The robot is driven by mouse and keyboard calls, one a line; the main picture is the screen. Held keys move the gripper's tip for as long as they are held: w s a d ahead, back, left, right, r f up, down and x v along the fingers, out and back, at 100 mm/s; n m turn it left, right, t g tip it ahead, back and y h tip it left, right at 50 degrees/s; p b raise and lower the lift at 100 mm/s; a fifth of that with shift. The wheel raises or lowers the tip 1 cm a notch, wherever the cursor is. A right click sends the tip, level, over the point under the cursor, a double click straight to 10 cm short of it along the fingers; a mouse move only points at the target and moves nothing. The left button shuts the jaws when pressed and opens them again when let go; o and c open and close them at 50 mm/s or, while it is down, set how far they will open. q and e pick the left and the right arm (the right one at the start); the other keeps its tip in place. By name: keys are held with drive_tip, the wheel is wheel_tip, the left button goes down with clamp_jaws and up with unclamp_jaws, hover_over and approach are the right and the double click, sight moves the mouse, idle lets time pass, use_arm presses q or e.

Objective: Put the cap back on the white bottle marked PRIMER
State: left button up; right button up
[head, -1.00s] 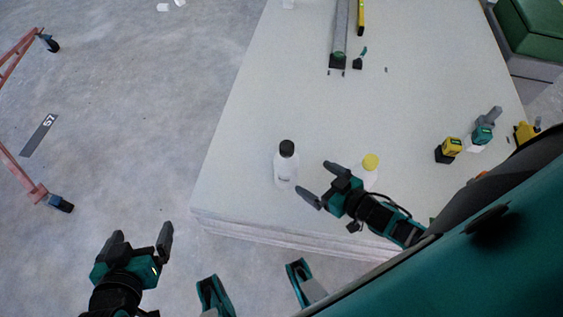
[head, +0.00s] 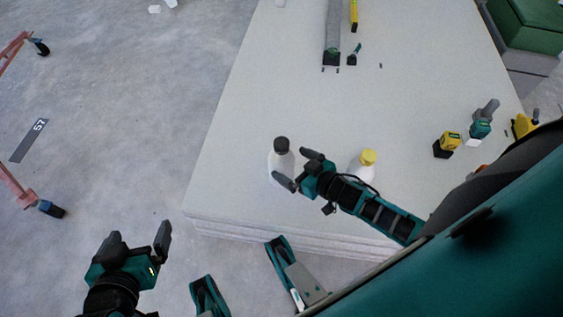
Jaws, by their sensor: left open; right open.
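A white bottle with a black top (head: 280,164) stands upright near the front left of the panel stack. Its label is hidden now and too small to read in the earlier frame. A second pale bottle with a yellow top (head: 361,164) stands to its right, partly behind my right arm. I cannot tell which one is marked PRIMER, and I see no loose cap that I can make out. My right gripper (head: 296,168) is open, its fingers at the right and front of the black-topped bottle; contact is unclear. My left gripper (head: 140,236) is open and empty, left of the stack.
The pale panel stack (head: 240,120) is mostly clear in the middle. A long grey tool (head: 332,35) and a yellow level (head: 354,15) lie at the back. Yellow and teal power tools (head: 447,144) stand at the right. A red frame on casters (head: 15,185) is far left.

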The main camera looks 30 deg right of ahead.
sight(281, 158)
drive_tip(key=shift+w+a+f+b, duration=0.1)
drive_tip(key=shift+w+f+b, duration=0.15)
drive_tip(key=shift+w+b, duration=0.1)
drive_tip(key=b+x, duration=0.1)
drive_tip(key=x, duration=0.2)
drive_tip(key=shift+w+a+f+b, duration=0.1)
drive_tip(key=shift+w+a+b, duration=0.1)
drive_tip(key=shift+w+b, duration=0.15)
drive_tip(key=shift+w, duration=0.25)
use_arm(q)
drive_tip(key=shift+w+d+f, duration=0.1)
drive_tip(key=shift+d+f, duration=0.25)
drive_tip(key=shift+f, duration=0.2)
use_arm(e)
drive_tip(key=shift+a, duration=0.1)
drive_tip(key=shift+c, duration=0.5)
drive_tip(key=c, duration=1.7)
use_arm(q)
drive_tip(key=shift+a+f, duration=0.1)
drive_tip(key=shift+f, duration=0.05)
